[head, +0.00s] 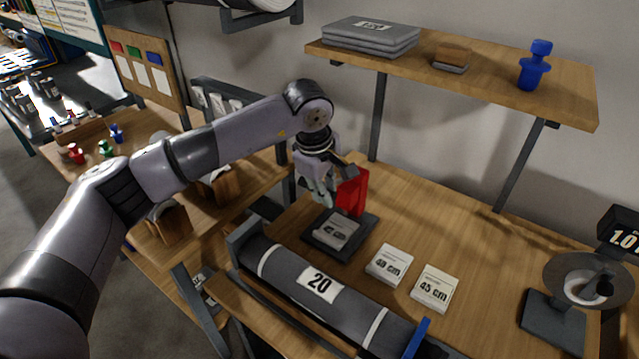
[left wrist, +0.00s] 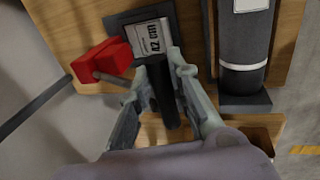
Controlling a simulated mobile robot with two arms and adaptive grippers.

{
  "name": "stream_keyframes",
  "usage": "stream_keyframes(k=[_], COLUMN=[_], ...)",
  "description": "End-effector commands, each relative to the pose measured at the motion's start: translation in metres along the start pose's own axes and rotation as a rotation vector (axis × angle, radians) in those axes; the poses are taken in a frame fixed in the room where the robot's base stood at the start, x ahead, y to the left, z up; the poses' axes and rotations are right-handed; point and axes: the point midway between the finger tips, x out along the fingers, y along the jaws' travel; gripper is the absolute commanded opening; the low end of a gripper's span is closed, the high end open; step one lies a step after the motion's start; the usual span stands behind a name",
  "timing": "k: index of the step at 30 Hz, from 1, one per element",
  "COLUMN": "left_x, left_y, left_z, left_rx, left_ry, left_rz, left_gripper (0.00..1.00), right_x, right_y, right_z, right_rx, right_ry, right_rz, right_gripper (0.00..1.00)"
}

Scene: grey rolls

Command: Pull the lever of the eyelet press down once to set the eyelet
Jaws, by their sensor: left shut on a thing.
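The eyelet press has a red body (head: 353,190) on a dark base plate (head: 363,241), at the back left of the wooden table. A small printed card (head: 337,232) lies on the base. My left gripper (head: 326,196) is above the base, beside the red body. In the left wrist view the red body (left wrist: 100,62) is left of my left gripper (left wrist: 160,68). A dark bar, seemingly the lever's handle (left wrist: 165,95), lies between the fingers, which are shut on it. In the head view the lever is mostly hidden by the gripper. My right gripper is out of view.
A grey roll marked 20 (head: 318,284) lies in a holder in front of the press. Two white card stacks (head: 390,264) (head: 435,288) lie right of it. A shelf (head: 480,83) hangs above. A scale (head: 580,290) stands at the right.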

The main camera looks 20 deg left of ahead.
Motion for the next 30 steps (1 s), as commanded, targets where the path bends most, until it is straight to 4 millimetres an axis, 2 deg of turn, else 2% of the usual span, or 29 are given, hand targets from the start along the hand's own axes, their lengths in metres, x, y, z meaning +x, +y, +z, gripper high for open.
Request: stream_keyframes(k=[11,23,30], left_x=[0.002,0.016,0.016], left_y=[-0.002,-0.012,-0.012], left_z=[0.0,0.0,0.0], left_rx=[0.0,0.001,0.001], left_ry=[0.0,0.0,0.0], left_rz=[-0.004,-0.004,-0.005], left_gripper=[0.07,0.07,0.07], right_x=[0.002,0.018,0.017], right_y=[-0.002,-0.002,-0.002], right_z=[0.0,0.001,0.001], right_rx=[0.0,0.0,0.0], right_ry=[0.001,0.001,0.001], right_rz=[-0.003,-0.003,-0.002], right_gripper=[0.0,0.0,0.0])
